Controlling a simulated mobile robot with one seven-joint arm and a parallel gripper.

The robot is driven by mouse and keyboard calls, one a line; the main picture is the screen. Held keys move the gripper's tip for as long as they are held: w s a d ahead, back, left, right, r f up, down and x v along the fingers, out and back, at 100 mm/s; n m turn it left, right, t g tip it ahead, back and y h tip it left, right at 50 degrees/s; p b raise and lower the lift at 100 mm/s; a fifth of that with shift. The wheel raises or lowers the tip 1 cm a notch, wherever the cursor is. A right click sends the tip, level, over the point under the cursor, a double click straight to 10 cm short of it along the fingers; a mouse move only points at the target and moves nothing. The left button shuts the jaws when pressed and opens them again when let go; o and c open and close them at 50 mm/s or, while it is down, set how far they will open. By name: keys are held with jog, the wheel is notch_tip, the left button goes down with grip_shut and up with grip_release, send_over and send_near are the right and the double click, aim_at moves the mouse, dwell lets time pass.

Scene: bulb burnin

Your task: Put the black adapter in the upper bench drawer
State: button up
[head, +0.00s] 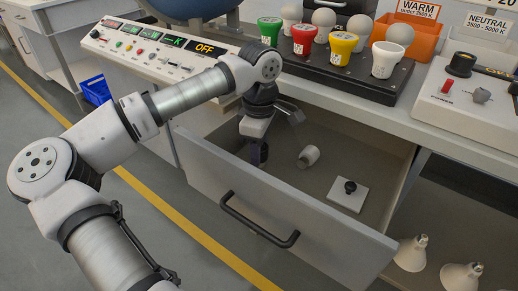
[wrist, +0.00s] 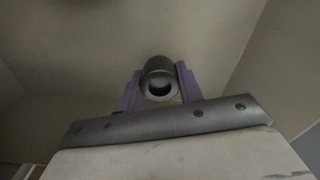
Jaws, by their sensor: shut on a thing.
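The black adapter (wrist: 159,68) is a short dark hollow cylinder between the two purple fingers of my gripper (wrist: 159,88) in the wrist view. My gripper is shut on it. In the head view my gripper (head: 257,154) points down inside the open upper bench drawer (head: 335,240), at its left part. The adapter is hard to tell apart from the dark fingers there. The wrist view shows bare drawer floor and walls around it; whether the adapter touches the floor I cannot tell.
A white cylindrical piece (head: 308,156) and a white plate with a black knob (head: 348,194) lie in the drawer, right of my gripper. Above are a control panel (head: 165,52), a black rack (head: 340,82) of coloured sockets and bulbs, and an orange bin (head: 408,36). Reflector bulbs (head: 410,254) stand below right.

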jog(key=shift+f, duration=0.2)
jog(key=o, duration=1)
notch_tip(320, 180, up, 12)
jog(key=p, duration=0.2)
jog(key=shift+w+r+p, duration=0.15)
jog(key=shift+r+p, duration=0.1)
jog(key=shift+p, duration=0.1)
